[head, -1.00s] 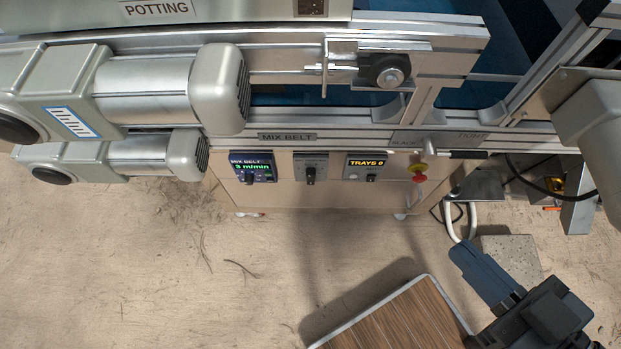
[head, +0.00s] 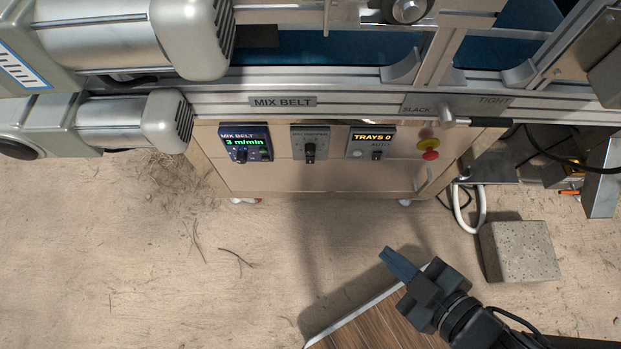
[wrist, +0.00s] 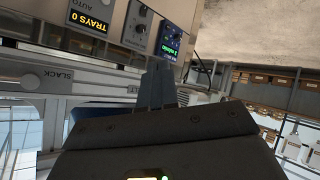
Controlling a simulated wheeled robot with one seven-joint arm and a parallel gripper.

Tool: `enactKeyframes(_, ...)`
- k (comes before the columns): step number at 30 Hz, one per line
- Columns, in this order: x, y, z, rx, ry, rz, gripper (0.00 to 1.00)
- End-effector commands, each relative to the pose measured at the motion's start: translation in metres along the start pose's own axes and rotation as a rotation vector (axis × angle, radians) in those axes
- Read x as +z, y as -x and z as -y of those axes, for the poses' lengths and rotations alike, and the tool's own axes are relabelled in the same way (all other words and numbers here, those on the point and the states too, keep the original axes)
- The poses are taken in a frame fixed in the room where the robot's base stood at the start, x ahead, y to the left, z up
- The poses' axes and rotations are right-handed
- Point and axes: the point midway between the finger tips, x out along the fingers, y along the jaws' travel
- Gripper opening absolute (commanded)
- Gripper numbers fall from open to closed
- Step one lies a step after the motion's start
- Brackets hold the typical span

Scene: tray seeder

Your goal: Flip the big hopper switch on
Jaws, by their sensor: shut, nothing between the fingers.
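A grey switch panel (head: 310,132) with a black knob sits on the wooden cabinet front, between the MIX BELT display (head: 245,142) and the TRAYS 0 panel (head: 371,142). The switch panel also shows in the wrist view (wrist: 138,24), upside down. My gripper (head: 387,252) is shut and empty, below and to the right of the panels in the head view, apart from them. In the wrist view its fingers (wrist: 157,68) point toward the panels.
A red and yellow emergency button (head: 429,149) is right of the panels. A SLACK/TIGHT lever (head: 448,115) sits above. A wooden-topped surface (head: 375,325) lies under my arm, and a stone block (head: 519,251) stands to the right.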

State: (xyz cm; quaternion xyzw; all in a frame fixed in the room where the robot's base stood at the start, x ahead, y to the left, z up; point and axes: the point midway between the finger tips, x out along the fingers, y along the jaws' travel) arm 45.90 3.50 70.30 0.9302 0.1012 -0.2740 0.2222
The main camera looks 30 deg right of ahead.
Motion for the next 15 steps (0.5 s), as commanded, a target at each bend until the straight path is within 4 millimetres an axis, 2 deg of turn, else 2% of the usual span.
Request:
enactKeyframes(1,0.021,-0.027,0.013,-0.002,0.057,0.023,0.00)
enactKeyframes(6,0.063,-0.090,0.034,0.035,0.259,0.118,0.00)
enactKeyframes(10,0.085,-0.135,0.043,0.097,0.408,0.178,0.00)
enactKeyframes(15,0.096,-0.189,0.051,0.222,0.584,0.231,0.00)
